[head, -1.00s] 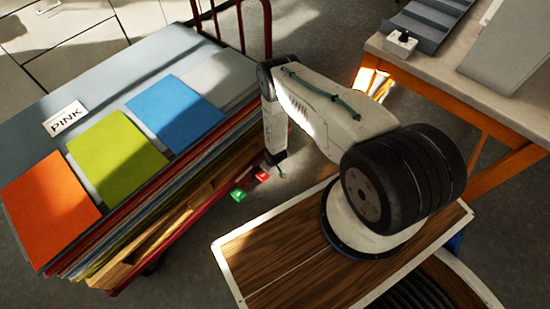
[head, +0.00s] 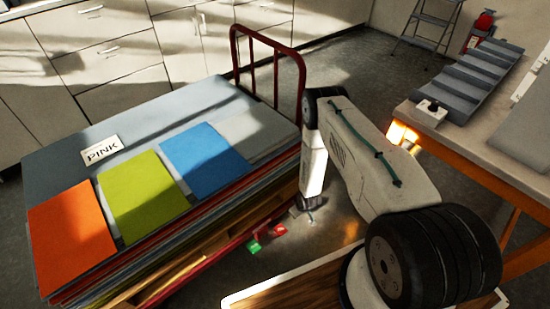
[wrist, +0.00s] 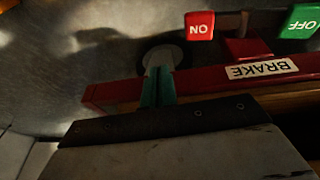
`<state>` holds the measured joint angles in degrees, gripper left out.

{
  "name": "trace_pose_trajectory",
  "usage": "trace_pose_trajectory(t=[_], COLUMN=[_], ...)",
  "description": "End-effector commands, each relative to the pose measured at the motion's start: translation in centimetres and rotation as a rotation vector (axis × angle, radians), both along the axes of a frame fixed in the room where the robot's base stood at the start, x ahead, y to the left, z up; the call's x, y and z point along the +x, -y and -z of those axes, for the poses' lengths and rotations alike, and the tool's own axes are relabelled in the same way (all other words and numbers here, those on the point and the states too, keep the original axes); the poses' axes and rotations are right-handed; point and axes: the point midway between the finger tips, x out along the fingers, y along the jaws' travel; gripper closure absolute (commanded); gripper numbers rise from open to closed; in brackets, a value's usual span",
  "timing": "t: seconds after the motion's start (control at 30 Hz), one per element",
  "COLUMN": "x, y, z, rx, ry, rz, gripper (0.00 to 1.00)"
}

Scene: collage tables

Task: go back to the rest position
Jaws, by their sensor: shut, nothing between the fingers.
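My gripper (head: 308,206) hangs at the end of my folded arm, just off the right side of a cart stacked with sheets. In the wrist view its two teal fingers (wrist: 157,85) are together, with nothing between them. The fingers point toward the cart's red lower frame (wrist: 112,93) and the grey floor. I cannot tell whether they touch the frame.
Red (wrist: 199,27) and green (wrist: 299,22) brake pedals are close by. A workbench (head: 470,140) stands right.

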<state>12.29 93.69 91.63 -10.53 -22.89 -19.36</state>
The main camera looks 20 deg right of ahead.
Motion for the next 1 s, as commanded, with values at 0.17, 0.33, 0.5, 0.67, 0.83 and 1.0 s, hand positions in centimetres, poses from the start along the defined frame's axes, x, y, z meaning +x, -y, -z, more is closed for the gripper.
trace_pose_trajectory(t=[0.17, 0.33, 0.5, 0.67, 0.83, 1.0], x=[-0.1, -3.1, -8.3, -8.6, -7.7, -6.7], y=[0.0, -0.2, -0.6, -0.5, -0.3, -0.6], z=[0.0, 0.7, -1.3, -6.7, -14.2, -23.8], rx=[0.002, 0.016, 0.03, 0.027, 0.018, 0.005], ry=[-0.006, -0.132, -0.353, -0.474, -0.561, -0.63], rz=[0.007, 0.043, 0.104, 0.151, 0.194, 0.239], gripper=[1.0, 1.0, 1.0, 1.0, 1.0, 1.0])
